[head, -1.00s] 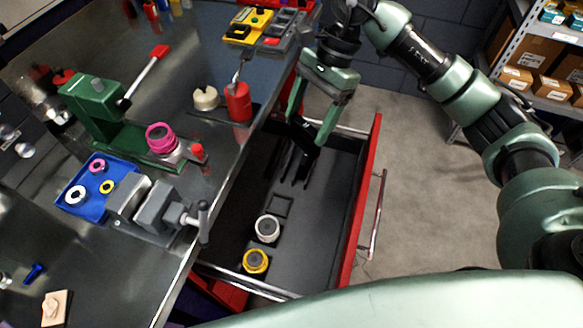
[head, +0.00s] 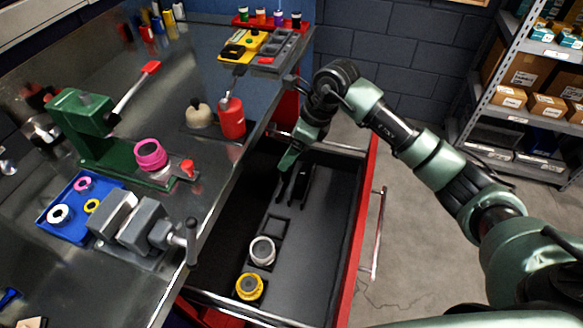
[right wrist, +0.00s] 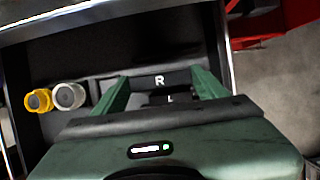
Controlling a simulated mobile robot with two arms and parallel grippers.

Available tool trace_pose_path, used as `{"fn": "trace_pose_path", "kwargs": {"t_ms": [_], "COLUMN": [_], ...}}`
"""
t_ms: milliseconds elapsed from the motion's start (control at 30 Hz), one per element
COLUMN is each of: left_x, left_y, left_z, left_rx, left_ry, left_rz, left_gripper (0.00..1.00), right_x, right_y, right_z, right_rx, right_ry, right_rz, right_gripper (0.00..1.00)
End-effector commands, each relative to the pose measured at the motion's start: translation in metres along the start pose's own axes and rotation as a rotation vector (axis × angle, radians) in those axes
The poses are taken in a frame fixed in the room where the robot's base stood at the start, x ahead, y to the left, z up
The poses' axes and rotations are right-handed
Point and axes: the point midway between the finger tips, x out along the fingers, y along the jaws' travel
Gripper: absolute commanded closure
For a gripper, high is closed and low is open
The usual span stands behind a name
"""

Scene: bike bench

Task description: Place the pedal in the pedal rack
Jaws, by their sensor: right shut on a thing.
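My right gripper (head: 294,160) reaches down into the back part of the open drawer (head: 318,235). In the right wrist view its two green fingers (right wrist: 158,78) stand apart, shut on a dark block, the pedal (right wrist: 185,93). The pedal is mostly hidden by the gripper body in the wrist view and hard to make out in the head view. The pedal rack (head: 303,184) shows as black upright plates on the drawer floor, just below the gripper. Letters R and L show between the fingers; I cannot tell whether the pedal touches the rack. My left gripper is not in view.
A grey-white round part (head: 262,250) and a yellow one (head: 249,287) sit in the drawer's near part. The red drawer front (head: 356,215) is on the right. The steel bench edge, with a vise (head: 140,225) and a red can (head: 231,118), runs along the left.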

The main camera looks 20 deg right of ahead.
Motion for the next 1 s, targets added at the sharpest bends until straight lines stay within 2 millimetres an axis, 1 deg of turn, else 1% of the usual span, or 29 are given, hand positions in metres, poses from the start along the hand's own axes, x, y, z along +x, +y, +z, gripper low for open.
{"fn": "trace_pose_path", "kwargs": {"t_ms": [33, 100, 200, 367, 600, 867, 967, 1000], "left_x": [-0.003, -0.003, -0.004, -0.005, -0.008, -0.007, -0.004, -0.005], "left_y": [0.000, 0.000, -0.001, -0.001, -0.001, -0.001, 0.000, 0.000], "left_z": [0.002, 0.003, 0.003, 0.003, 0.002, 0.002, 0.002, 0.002], "left_rx": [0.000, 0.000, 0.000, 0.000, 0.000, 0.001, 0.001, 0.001], "left_ry": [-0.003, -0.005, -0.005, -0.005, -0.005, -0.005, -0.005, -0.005], "left_rz": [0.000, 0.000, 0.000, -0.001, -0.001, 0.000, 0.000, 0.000], "left_gripper": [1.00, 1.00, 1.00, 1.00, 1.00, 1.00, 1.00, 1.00], "right_x": [0.009, 0.020, 0.030, 0.039, 0.070, 0.072, 0.076, 0.075], "right_y": [0.001, 0.000, 0.000, 0.000, 0.000, -0.001, -0.001, -0.001], "right_z": [-0.004, -0.008, -0.012, -0.015, -0.028, -0.029, -0.031, -0.031], "right_rx": [0.003, 0.001, 0.001, 0.000, 0.001, -0.001, -0.001, -0.001], "right_ry": [-0.001, -0.001, -0.001, -0.002, -0.002, -0.002, -0.002, -0.001], "right_rz": [0.003, 0.002, 0.000, 0.001, 0.001, -0.002, -0.002, -0.001], "right_gripper": [0.77, 0.77, 0.77, 0.77, 0.77, 0.77, 0.77, 0.19]}}
